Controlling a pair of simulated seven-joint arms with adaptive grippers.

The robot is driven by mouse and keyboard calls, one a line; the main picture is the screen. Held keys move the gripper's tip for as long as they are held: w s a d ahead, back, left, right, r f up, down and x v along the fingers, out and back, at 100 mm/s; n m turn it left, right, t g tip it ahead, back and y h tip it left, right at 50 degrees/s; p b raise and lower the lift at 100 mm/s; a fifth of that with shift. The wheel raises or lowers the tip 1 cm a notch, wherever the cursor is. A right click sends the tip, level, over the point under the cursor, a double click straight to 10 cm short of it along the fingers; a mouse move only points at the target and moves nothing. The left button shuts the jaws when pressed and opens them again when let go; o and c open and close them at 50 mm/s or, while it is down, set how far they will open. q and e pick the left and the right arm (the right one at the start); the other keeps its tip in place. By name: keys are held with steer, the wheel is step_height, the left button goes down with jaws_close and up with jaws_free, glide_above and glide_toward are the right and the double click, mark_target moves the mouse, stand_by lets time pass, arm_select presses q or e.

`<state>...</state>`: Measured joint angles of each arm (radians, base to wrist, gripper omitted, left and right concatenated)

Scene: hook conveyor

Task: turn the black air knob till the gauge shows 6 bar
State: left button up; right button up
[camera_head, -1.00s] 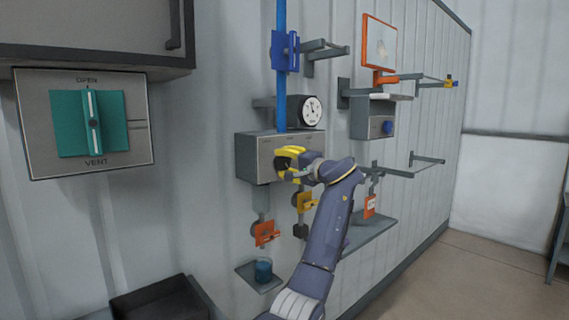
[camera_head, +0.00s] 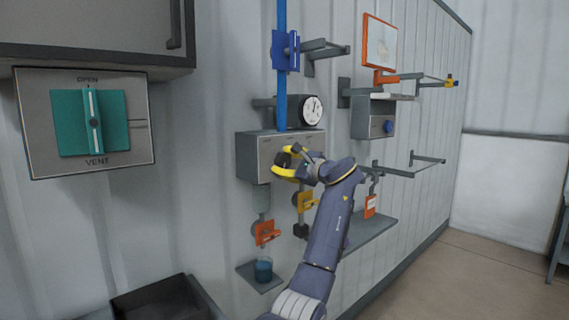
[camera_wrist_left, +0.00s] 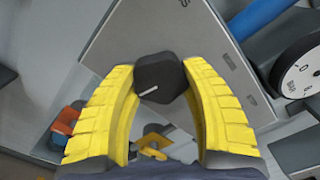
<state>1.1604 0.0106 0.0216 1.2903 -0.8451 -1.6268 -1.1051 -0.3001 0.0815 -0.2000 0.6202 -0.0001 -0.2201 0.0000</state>
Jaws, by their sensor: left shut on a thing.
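The black air knob (camera_wrist_left: 160,77) sits on the front of a grey box (camera_head: 252,160), with a white mark on its face. My left gripper (camera_head: 284,162) has its yellow fingers on the knob, one on each side; they also show in the left wrist view (camera_wrist_left: 158,85). The round white gauge (camera_head: 312,110) stands above the box, its needle too small to read surely. In the left wrist view the gauge (camera_wrist_left: 303,77) is cut off at the right edge. My right gripper is not in view.
A blue pipe (camera_head: 281,70) runs down to the box. Orange (camera_head: 266,233) and yellow (camera_head: 306,201) valve handles hang below it. A small shelf with a blue cup (camera_head: 263,269) is lower down. A teal valve (camera_head: 91,122) is on the left wall.

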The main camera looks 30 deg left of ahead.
arm_select(q)
steer(key=shift+r+m, duration=0.35)
steer(key=shift+m, duration=0.25)
steer(key=o, duration=1.3)
steer(key=shift+f, duration=0.2)
steer(key=v, duration=1.2)
